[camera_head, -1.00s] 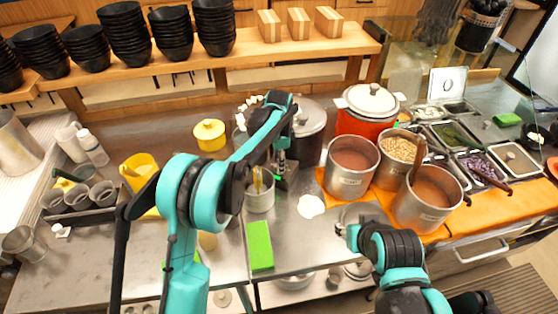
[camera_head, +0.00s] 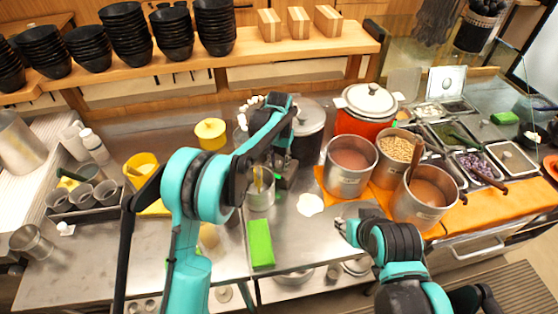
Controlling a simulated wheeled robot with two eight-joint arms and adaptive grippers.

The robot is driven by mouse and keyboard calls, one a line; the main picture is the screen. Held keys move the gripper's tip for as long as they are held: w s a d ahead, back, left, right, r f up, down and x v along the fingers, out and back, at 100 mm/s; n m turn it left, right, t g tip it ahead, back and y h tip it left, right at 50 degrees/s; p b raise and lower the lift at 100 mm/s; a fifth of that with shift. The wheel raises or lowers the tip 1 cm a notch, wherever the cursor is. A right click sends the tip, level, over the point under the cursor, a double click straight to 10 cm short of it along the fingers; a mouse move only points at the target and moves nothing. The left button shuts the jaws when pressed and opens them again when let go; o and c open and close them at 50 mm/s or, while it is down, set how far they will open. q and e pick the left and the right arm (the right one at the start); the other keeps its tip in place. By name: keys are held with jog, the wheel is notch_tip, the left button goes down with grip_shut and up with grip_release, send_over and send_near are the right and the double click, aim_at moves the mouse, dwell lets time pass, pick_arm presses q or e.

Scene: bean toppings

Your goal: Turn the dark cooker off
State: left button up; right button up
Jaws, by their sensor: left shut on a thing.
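The dark cooker (camera_head: 311,132), a dark grey pot with a lid, stands at the back centre, left of the red cooker (camera_head: 366,108). My left gripper (camera_head: 285,176) is at the lower left of the dark cooker's front and is shut on a part there. My own arm and gripper cover that part, so its shape and setting cannot be made out. My right arm shows at the lower right with its links folded.
Metal pots (camera_head: 350,168) of sauce and beans stand on an orange mat to the right. A metal cup (camera_head: 260,193) stands close left of my left gripper. A green sponge (camera_head: 260,243) lies at the front. The counter between sponge and mat is mostly clear.

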aim_at(279, 164)
pick_arm(q)
jog(key=n, duration=0.5)
jog(key=shift+n+p, duration=0.3)
jog(key=n, duration=0.5)
jog(key=shift+n, duration=0.4)
jog(key=o, duration=1.2)
jog(key=shift+c, duration=0.2)
notch_tip(279, 164, up, 12)
